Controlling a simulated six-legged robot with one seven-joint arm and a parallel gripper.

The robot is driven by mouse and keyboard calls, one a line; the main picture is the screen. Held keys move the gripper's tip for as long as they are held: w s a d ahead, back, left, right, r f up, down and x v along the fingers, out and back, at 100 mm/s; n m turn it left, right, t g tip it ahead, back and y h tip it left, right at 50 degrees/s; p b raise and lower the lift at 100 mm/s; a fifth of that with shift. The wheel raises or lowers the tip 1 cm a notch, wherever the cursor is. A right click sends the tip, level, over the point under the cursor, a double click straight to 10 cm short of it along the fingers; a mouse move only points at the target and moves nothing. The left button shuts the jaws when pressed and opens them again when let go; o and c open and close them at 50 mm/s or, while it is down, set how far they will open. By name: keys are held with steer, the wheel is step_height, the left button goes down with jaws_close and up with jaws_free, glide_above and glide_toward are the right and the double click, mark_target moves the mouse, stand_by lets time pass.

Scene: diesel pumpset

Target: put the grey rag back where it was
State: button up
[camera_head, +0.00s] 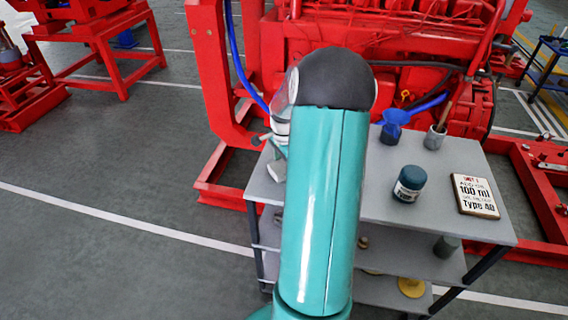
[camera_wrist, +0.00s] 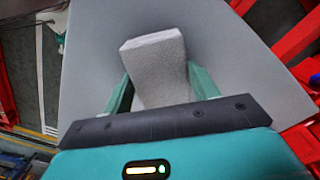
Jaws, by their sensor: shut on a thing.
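The grey rag (camera_wrist: 158,68) shows in the wrist view as a light grey block between the two green fingers of my gripper (camera_wrist: 160,92). My gripper is shut on it. Behind the rag is the grey top of the cart (camera_wrist: 95,45); I cannot tell whether the rag touches it. In the head view my arm hides most of the left half of the cart top (camera_head: 440,215). Part of my gripper (camera_head: 277,160) shows left of the arm, over the cart's left end. The rag cannot be made out clearly there.
A red engine (camera_head: 400,75) stands behind. Lower shelves hold small items, including a yellow one (camera_head: 411,287).

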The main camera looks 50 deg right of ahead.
mark_target(284, 165)
steer(key=o, duration=0.9)
step_height(284, 165, up, 12)
steer(key=w+a+r+n, duration=0.3)
steer(key=a+r, duration=0.1)
steer(key=a, duration=0.3)
steer(key=a+r+n+t+h, duration=0.1)
steer(key=a+r+n, duration=0.15)
steer(key=a, duration=0.45)
steer(key=a+r+n+t+h, duration=0.1)
steer(key=a+r+n, duration=0.1)
steer(key=a+n, duration=0.35)
steer(key=s+a+n+t, duration=0.1)
steer(key=s+a+n, duration=0.2)
steer(key=a, duration=0.4)
steer(key=s+a+r+n+t+y, duration=0.1)
steer(key=s+a+n, duration=0.3)
steer(key=a, duration=0.3)
steer(key=s+a+n+t+y, duration=0.1)
steer(key=s+a+n, duration=0.2)
steer(key=a, duration=0.4)
steer(key=shift+s+a+r+n+t, duration=0.2)
steer(key=shift+s+a+n+t, duration=0.15)
steer(key=shift+n, duration=0.35)
